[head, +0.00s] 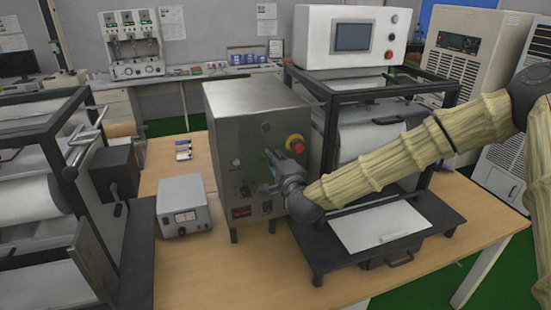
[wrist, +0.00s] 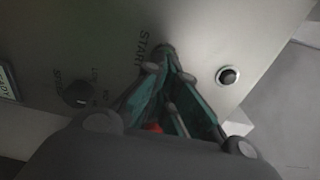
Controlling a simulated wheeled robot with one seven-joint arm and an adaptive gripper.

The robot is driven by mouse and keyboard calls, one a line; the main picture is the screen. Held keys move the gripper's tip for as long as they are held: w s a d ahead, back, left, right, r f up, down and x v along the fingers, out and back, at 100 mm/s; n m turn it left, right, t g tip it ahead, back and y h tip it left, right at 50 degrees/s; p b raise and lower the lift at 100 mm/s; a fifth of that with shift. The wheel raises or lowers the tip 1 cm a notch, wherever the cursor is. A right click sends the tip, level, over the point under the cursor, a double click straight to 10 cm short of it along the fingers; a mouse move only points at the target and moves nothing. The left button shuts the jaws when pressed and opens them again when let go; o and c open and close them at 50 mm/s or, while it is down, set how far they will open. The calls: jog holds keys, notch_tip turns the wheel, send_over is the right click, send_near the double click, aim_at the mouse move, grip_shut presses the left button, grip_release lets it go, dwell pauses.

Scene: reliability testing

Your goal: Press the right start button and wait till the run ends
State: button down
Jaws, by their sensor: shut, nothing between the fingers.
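The metal control box (head: 225,135) stands on the wooden table, its front panel facing me. My gripper (head: 268,158) is shut and empty at this panel. In the wrist view the fingertips (wrist: 166,62) meet right beside the START lettering (wrist: 143,45). A dark round part at the tips is mostly covered by them, so I cannot tell if it is the start button or if they touch it. A separate round button with a pale ring (wrist: 228,75) is uncovered to the right of the tips.
A red and yellow stop button (head: 295,143) sits on the panel near my gripper. A knob (wrist: 77,93) is left of the fingers in the wrist view. A small grey meter box (head: 183,205) stands left of the control box. A roller machine with a black frame (head: 441,205) stands right.

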jog(key=shift+w+a+r+b, duration=0.15)
jog(key=shift+w+r+b, duration=0.05)
jog(key=shift+w+b, duration=0.6)
jog(key=shift+s, duration=0.1)
jog(key=b+v, duration=0.4)
jog(key=v, duration=1)
jog(key=shift+s+f, duration=0.1)
jog(key=shift+s, duration=0.05)
